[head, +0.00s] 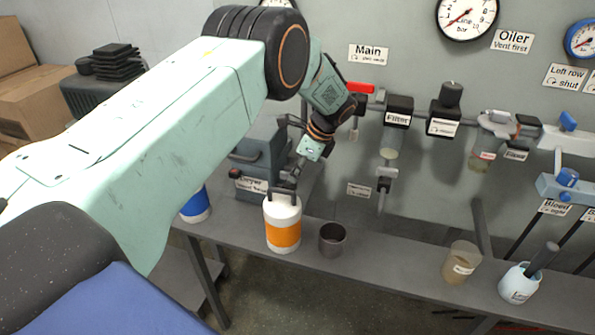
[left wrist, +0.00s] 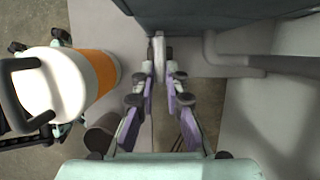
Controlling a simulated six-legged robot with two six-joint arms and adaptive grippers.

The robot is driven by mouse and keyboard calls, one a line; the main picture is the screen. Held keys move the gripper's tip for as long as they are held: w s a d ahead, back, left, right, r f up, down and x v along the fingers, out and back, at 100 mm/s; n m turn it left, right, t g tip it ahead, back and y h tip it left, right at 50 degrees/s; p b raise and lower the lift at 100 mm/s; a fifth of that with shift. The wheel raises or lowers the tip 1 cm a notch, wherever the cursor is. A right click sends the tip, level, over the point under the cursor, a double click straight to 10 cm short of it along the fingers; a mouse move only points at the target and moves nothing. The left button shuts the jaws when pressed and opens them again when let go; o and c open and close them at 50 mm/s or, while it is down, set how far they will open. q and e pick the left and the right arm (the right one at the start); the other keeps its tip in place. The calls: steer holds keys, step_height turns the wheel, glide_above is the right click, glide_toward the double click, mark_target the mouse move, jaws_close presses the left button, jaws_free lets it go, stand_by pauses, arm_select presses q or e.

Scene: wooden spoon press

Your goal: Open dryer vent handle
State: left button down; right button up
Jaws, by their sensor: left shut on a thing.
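The dryer (head: 262,158) is a dark grey box against the wall, with a white label (head: 252,184) low on its front. My left gripper (head: 301,163) is at the dryer's right side. In the left wrist view, my left gripper (left wrist: 160,70) has its two fingers closed around a small pale lever (left wrist: 158,46), which appears to be the vent handle, under the dark underside of the dryer (left wrist: 205,12). In the head view the fingers and wrist mostly hide the handle. My right gripper is not in view.
A white and orange canister (head: 283,226) and a dark cup (head: 332,238) stand on the grey bench (head: 395,255) just below the gripper. A red-handled valve (head: 360,87) and the filter (head: 398,111) are to the right. A blue container (head: 196,206) is at left.

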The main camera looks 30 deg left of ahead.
arm_select(q)
steer(key=c, duration=1.4)
jaws_free()
steer(key=shift+a, duration=0.25)
steer(key=shift+d, duration=0.15)
steer(key=v, duration=1.2)
